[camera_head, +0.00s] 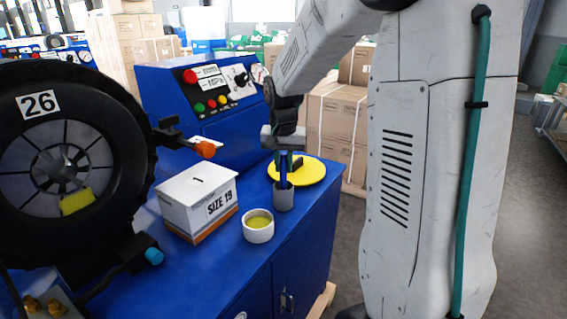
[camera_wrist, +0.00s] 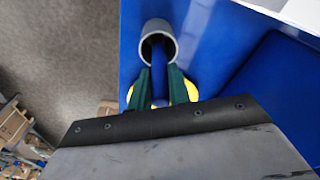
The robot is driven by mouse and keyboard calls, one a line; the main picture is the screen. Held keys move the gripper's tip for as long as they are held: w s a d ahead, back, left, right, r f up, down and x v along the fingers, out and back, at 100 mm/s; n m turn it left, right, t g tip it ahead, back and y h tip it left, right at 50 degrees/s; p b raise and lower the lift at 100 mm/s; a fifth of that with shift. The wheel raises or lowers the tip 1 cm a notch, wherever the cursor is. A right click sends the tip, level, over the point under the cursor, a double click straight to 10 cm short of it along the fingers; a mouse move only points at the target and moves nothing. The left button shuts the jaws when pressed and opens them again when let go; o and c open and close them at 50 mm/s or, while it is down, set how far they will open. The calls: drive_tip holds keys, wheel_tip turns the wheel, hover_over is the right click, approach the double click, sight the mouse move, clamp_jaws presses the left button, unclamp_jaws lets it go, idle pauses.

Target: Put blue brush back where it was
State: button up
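The blue brush (camera_head: 283,172) stands upright with its lower end inside a grey cup (camera_head: 283,197) on the blue bench. My gripper (camera_head: 288,161) is above the cup, pointing down, with its fingers at the brush handle. In the wrist view, the green fingers (camera_wrist: 159,88) lie on both sides of the blue brush handle (camera_wrist: 158,72) and appear closed on it. The brush reaches into the open mouth of the grey cup (camera_wrist: 148,27). The brush's lower end is hidden in the cup.
A yellow disc (camera_head: 312,172) lies behind the cup. A white bowl (camera_head: 258,232) with yellow contents and a SIZE 19 box (camera_head: 197,205) stand in front and left. A blue control panel (camera_head: 205,95) rises behind. The large black crimper (camera_head: 110,130) fills the left.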

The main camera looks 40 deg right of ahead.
drive_tip(key=o, duration=0.4)
drive_tip(key=shift+o, duration=0.2)
wheel_tip(320, 180, up, 12)
drive_tip(key=s+f, duration=0.1)
drive_tip(key=s+a+r+n, duration=0.2)
drive_tip(key=s+a+n, duration=0.2)
drive_tip(key=s+a, duration=0.65)
drive_tip(key=s+a+f+n, duration=0.2)
drive_tip(key=s+a+f, duration=0.1)
drive_tip(key=s, duration=0.5)
drive_tip(key=s+a+f+n, duration=0.2)
drive_tip(key=s+a+f, duration=0.1)
drive_tip(key=s, duration=0.4)
drive_tip(key=shift+s+a+n+y, duration=0.2)
drive_tip(key=shift+s+n+y, duration=0.1)
drive_tip(key=shift+s+y, duration=0.1)
